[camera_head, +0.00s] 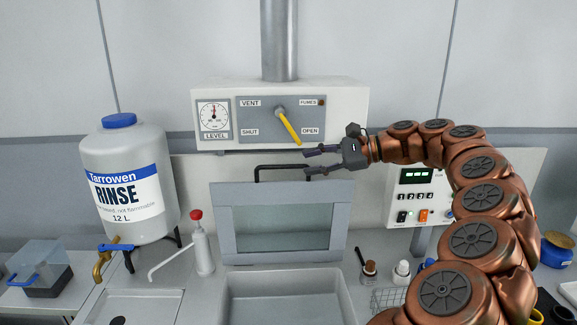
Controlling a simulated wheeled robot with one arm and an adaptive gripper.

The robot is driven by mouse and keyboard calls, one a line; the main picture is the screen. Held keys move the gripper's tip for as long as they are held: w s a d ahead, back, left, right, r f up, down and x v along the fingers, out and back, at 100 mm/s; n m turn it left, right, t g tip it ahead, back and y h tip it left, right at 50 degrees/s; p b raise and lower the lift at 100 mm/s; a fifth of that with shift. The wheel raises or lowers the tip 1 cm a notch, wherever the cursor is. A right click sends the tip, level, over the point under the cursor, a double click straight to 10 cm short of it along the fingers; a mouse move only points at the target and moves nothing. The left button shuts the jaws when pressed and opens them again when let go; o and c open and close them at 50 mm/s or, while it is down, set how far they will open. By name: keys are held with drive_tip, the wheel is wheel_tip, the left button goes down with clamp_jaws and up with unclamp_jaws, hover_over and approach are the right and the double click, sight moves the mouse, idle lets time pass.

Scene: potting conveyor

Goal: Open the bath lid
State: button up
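The bath lid (222,222) is a grey frame around a pale window. It stands raised, close to upright, at the back of the grey bath (225,300), whose inside shows in front of it. A black bar handle (270,167) is on the lid's top edge. My gripper (308,161) is at the handle's right end, pointing left. Its two dark fingers are apart with nothing seen between them. The lower finger overlaps the handle's right end in the picture, and I cannot tell whether they touch.
A vent panel (250,123) hangs above, its yellow lever (289,128) pointing toward OPEN. A rinse tank (125,195) and red-topped pump bottle (202,248) stand left. Small bottles (401,272) stand right of the bath. A white control box (408,207) is behind my arm.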

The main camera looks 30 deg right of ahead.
sight(292, 165)
drive_tip(key=p+x, duration=0.1)
drive_tip(key=x, duration=0.4)
drive_tip(key=shift+w+a+p, duration=0.15)
drive_tip(key=shift+a+p, duration=0.15)
drive_tip(key=shift+w+a+f, duration=0.25)
drive_tip(key=shift+w+a, duration=0.05)
drive_tip(key=shift+a, duration=0.05)
drive_tip(key=shift+c, duration=0.4)
clamp_jaws()
